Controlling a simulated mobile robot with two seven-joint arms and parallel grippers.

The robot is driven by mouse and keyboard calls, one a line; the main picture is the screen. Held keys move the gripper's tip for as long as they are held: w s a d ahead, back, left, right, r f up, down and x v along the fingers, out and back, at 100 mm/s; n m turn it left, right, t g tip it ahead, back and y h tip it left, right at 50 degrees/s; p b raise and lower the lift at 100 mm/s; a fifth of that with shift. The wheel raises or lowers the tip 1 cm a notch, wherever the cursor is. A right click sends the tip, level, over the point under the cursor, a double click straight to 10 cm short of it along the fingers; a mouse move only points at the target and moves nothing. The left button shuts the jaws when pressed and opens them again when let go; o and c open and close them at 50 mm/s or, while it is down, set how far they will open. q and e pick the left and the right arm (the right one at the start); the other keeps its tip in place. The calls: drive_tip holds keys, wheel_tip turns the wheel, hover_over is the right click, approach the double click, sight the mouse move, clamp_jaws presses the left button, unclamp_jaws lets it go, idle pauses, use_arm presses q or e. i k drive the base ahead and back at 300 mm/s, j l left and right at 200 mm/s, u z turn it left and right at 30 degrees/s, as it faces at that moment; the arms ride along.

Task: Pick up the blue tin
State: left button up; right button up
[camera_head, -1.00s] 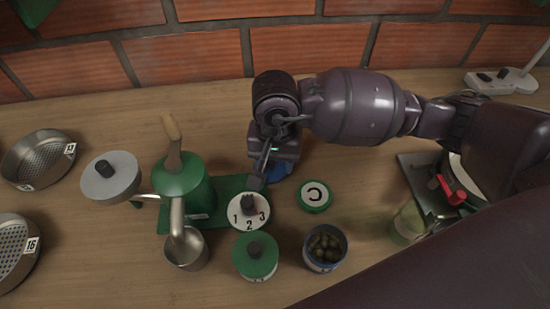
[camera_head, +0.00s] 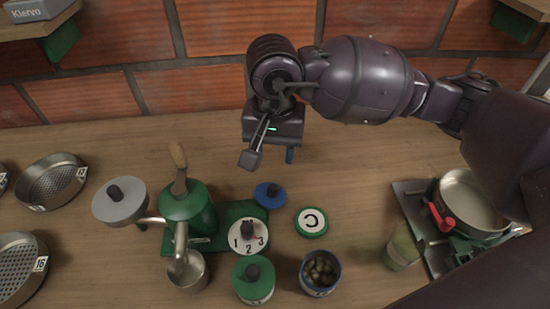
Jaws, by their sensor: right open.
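The blue tin (camera_head: 310,286) stands open at the front, right of centre, with a blue-edged rim and dark round pieces inside. A flat blue lid (camera_head: 270,195) with a dark knob lies on the table behind it and to the left. My right gripper (camera_head: 270,158) is open and empty, with its fingers spread, behind the blue lid and well back from the blue tin. My left gripper is out of view.
A green tin (camera_head: 254,290) stands just left of the blue tin. A green round piece marked C (camera_head: 312,222) lies behind it. A numbered dial (camera_head: 248,238) and green pulper (camera_head: 186,206) are left; a glass (camera_head: 403,249) and metal pan (camera_head: 470,205) are right.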

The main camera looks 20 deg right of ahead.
sight(321, 270)
drive_tip(key=k, duration=1)
